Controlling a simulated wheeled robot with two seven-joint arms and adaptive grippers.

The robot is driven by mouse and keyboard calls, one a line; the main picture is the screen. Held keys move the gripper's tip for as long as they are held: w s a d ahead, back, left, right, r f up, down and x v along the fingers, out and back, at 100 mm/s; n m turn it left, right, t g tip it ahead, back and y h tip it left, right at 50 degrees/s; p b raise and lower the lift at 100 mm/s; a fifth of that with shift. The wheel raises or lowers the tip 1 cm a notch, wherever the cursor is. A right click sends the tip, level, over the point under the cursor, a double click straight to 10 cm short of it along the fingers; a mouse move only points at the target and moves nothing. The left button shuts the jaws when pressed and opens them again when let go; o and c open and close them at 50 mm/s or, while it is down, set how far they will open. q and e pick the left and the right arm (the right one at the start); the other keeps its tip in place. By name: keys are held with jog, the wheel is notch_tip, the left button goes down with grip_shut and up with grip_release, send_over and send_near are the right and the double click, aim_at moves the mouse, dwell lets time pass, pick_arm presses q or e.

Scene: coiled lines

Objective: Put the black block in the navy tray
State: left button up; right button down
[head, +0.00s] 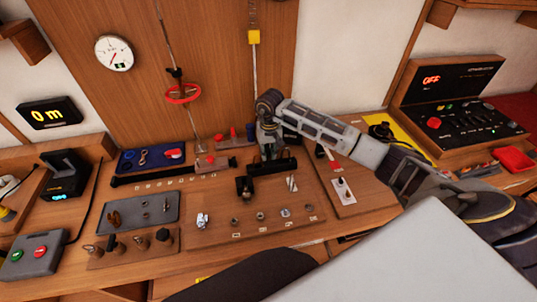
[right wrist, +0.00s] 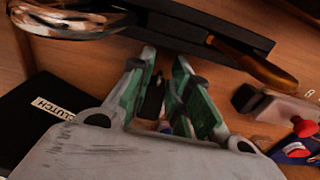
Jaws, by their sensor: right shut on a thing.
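My right gripper (head: 269,150) is low over the middle of the work board, just behind a dark horizontal bar. In the right wrist view, its green-padded fingers (right wrist: 161,98) are closed on the black block (right wrist: 152,98), which shows between them. In the head view I cannot tell the block apart from the dark gripper and bar. The navy tray (head: 153,166) lies left of the gripper, at the back of the table. It holds a metal clip and a red and white piece. My left gripper is not in view.
The dark bar (head: 273,167) is close in front of the gripper; it also crosses the right wrist view (right wrist: 205,38). Blocks with red knobs (head: 205,162) stand between gripper and navy tray. A box marked CLUTCH (right wrist: 35,112) is nearby. A grey tray (head: 128,222) lies front left.

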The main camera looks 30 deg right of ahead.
jog(key=shift+f, duration=0.55)
jog(key=shift+f, duration=0.15)
jog(key=c, duration=1.3)
grip_release()
